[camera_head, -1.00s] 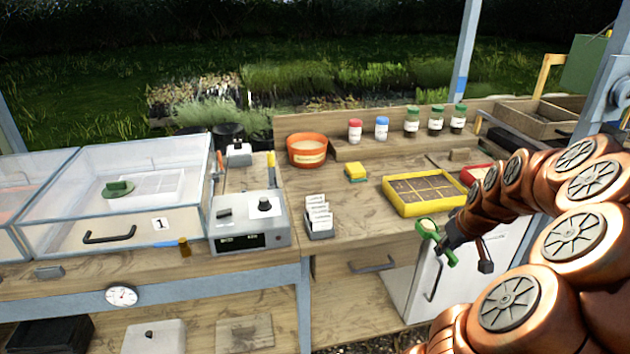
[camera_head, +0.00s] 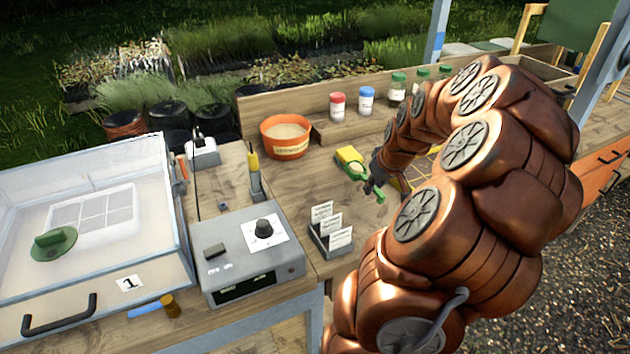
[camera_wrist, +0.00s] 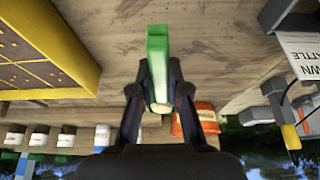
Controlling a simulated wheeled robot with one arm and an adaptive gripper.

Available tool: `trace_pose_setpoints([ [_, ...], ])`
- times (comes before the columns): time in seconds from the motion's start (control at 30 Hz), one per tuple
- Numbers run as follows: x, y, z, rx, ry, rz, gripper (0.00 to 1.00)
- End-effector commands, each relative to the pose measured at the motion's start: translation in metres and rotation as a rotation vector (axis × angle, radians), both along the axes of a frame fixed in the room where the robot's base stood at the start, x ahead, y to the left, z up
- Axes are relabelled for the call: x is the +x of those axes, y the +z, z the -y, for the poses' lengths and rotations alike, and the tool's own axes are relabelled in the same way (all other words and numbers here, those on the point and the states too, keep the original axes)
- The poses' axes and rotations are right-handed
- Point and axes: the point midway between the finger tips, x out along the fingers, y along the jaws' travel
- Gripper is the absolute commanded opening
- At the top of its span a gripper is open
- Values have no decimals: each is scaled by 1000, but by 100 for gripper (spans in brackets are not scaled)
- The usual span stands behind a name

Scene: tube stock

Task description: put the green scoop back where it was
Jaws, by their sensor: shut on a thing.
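In the wrist view my gripper (camera_wrist: 158,80) has a finger on each side of the scoop (camera_wrist: 158,45). A pale patch shows at the scoop between the fingers. An orange tub (camera_head: 286,139) with pale contents stands to the left and behind the scoop; it also shows in the wrist view (camera_wrist: 203,117). The frames do not mark the scoop's earlier place.
A yellow-framed tray (camera_head: 422,166) is partly hidden behind my arm. White label cards (camera_head: 330,232) stand in a holder in front. A grey control box (camera_head: 246,250) and clear propagator (camera_head: 95,215) are at left. Lidded jars (camera_head: 366,101) line the back shelf.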

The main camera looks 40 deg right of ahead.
Motion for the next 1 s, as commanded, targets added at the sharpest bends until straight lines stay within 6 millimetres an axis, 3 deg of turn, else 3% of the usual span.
trace_pose_setpoints([
  [0.2, 47, -2, -21, 3, 10, -4, 0],
  [0.5, 103, -8, -43, 0, 9, -3, 0],
  [0.9, 131, -11, -53, 0, 5, 0, 0],
  [1.0, 129, -22, -53, 3, 4, -5, 0],
])
